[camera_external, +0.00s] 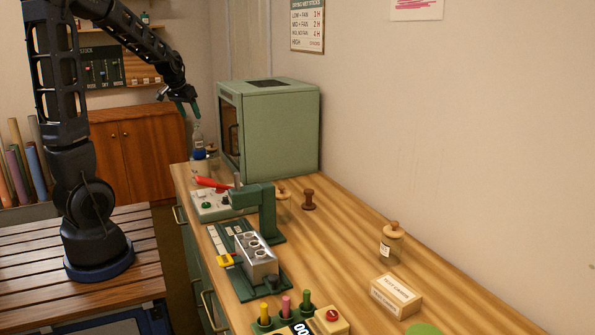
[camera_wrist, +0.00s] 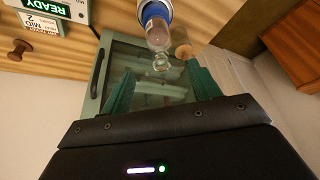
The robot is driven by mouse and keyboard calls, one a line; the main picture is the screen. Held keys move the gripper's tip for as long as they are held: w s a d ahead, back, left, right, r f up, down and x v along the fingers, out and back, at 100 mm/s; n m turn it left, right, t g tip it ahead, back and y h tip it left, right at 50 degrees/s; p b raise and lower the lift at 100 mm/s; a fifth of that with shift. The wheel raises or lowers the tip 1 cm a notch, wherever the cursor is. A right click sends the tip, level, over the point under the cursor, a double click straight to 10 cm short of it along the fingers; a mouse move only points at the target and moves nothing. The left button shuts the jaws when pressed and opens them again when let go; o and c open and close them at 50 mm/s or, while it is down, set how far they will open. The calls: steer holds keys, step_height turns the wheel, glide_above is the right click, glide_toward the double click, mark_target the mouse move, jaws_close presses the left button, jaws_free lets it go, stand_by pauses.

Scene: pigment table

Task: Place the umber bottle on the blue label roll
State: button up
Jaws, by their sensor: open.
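A small clear glass bottle (camera_external: 198,138), which I take for the umber bottle, appears to stand upright on the blue label roll (camera_external: 199,154) at the far left end of the table. In the wrist view the bottle (camera_wrist: 159,35) has its glass top toward me, with the blue roll (camera_wrist: 154,11) around or behind its base. The colour of its contents is hard to tell. My gripper (camera_external: 187,108) is above the bottle with green fingers apart. In the wrist view the open gripper (camera_wrist: 160,78) holds nothing, and the bottle top is just beyond the fingertips.
A green cabinet (camera_external: 277,130) stands close to the right of the bottle. A cork-lidded jar (camera_wrist: 184,50) is beside the roll. The table's right middle is mostly clear.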

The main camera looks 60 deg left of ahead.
steer(key=shift+v, duration=0.75)
steer(key=d+r+m+h, duration=0.1)
steer(key=d+r+m, duration=0.1)
steer(key=d, duration=0.8)
steer(key=d+r+m+h, duration=0.1)
steer(key=d+r, duration=0.2)
steer(key=d, duration=0.7)
steer(key=s+d+m, duration=0.2)
steer(key=s+d, duration=0.4)
steer(key=d, duration=0.3)
steer(key=s+d+m, duration=0.2)
steer(key=s+d, duration=0.4)
steer(key=d, duration=0.3)
steer(key=shift+s+d+f+t+h, duration=0.25)
steer(key=shift+d+f+t+h, duration=0.1)
steer(key=shift+t+h, duration=0.05)
